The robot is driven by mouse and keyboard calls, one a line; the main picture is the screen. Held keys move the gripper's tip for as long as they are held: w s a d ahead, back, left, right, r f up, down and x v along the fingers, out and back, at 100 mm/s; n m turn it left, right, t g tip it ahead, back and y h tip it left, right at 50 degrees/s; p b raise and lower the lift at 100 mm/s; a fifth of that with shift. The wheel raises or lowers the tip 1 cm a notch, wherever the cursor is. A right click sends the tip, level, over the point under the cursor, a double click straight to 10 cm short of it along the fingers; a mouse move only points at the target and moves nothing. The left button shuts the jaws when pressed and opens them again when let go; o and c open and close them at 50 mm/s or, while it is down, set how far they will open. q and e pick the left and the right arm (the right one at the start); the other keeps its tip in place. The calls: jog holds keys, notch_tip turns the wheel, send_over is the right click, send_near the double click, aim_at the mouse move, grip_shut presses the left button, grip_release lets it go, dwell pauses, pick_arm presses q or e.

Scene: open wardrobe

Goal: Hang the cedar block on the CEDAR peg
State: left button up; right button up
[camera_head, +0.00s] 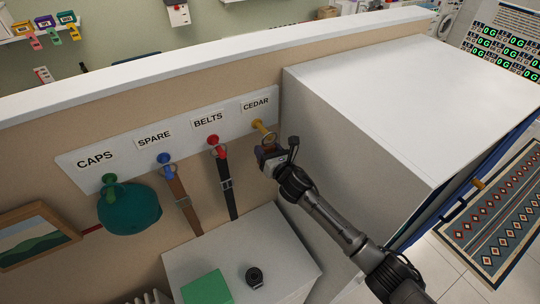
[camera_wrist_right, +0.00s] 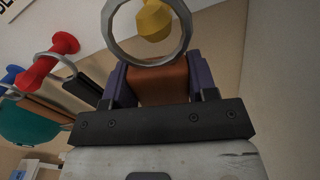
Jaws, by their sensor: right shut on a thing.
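The yellow peg (camera_head: 259,125) sticks out of the white board under the CEDAR label (camera_head: 256,104). My right gripper (camera_head: 270,157) is just below it, shut on the brown cedar block (camera_wrist_right: 158,84). In the right wrist view, the block sits between the two purple-grey fingers (camera_wrist_right: 158,86). The block's metal ring (camera_wrist_right: 109,37) stands up from its top, and the yellow peg's knob (camera_wrist_right: 154,20) shows inside the ring's outline. I cannot tell whether the ring is around the peg or only in front of it. My left gripper is not in view.
A teal cap (camera_head: 130,208) hangs at the green peg, a brown strap (camera_head: 184,205) at the blue peg and a dark belt (camera_head: 226,180) at the red peg (camera_wrist_right: 48,60). A tall white cabinet (camera_head: 345,130) stands close on the right. A low white cabinet (camera_head: 215,255) is below.

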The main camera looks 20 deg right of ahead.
jog(key=shift+w+a+f+b, duration=0.1)
jog(key=shift+w+a+b, duration=0.05)
jog(key=shift+w+b, duration=0.6)
jog(key=shift+w+a+b, duration=0.15)
jog(key=shift+w+b, duration=0.25)
jog(key=shift+w, duration=0.55)
jog(key=shift+w+f+b, duration=0.45)
jog(key=shift+w+b, duration=0.15)
jog(key=shift+b, duration=0.05)
jog(key=shift+a, duration=0.1)
jog(key=o, duration=1)
jog(key=shift+f, duration=0.1)
